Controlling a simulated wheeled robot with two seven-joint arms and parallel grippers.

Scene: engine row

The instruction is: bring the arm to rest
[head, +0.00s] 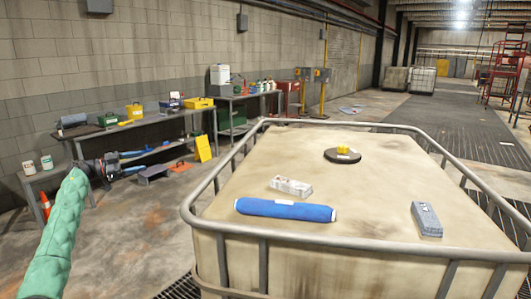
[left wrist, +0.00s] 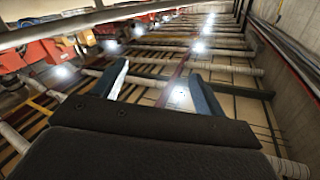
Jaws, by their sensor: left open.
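My left arm, in a green sleeve, comes in at the left edge of the head view. My left gripper (head: 141,162) is open, with blue fingers pointing right, out over the floor in front of the workbench and left of the railed platform. In the left wrist view, the two blue fingers of my left gripper (left wrist: 160,84) stand apart with nothing between them. That view looks up toward ceiling beams and lights. My right gripper is not in view.
A railed pale platform (head: 330,226) fills the front right. It bears a blue roll (head: 285,210), a grey block (head: 426,219), a pale block (head: 291,187) and a dark disc (head: 334,156). A cluttered workbench (head: 140,128) lines the left wall. A yellow sign (head: 203,149) stands beside it.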

